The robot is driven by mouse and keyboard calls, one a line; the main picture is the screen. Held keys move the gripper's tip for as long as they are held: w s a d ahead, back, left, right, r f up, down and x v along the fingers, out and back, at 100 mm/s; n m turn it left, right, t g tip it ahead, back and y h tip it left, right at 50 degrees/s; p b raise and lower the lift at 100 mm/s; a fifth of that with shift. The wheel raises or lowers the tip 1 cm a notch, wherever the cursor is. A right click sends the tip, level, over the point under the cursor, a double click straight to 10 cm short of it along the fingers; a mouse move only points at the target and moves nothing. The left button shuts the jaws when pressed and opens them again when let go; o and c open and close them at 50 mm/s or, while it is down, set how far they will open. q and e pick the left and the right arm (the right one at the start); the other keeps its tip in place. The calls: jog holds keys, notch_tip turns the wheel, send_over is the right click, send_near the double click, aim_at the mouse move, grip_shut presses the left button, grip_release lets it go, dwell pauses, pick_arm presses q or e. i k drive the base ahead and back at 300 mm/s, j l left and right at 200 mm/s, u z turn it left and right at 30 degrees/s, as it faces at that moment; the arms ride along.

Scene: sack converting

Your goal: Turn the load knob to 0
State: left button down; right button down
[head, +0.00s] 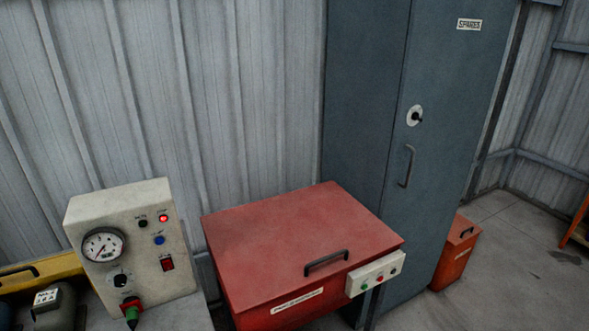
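A cream control box (151,225) stands at the lower left. A dark rotary knob (121,281) on a pale dial sits low on its face, under a round white gauge (103,245) with a red needle. The knob's label and marks are too small to read, so I cannot confirm that it is the load knob or tell its setting. The face also has a black button (142,224), a lit red lamp (163,218), a blue button (159,240) and a red switch (167,264). A red and green fitting (131,310) is below the knob. Neither gripper is in view.
A red lidded chest (300,240) with a handle and a small button box (375,274) stands right of the control box. A tall blue-grey cabinet (365,130) labelled SPARES is behind it. An orange bin (458,255) stands on the floor at right.

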aim_at(120, 281)
jog(key=j+u, duration=0.1)
jog(key=u, duration=0.25)
jog(key=j+u, duration=0.15)
jog(key=u, duration=0.2)
jog(key=j+u, duration=0.1)
jog(key=u, duration=0.25)
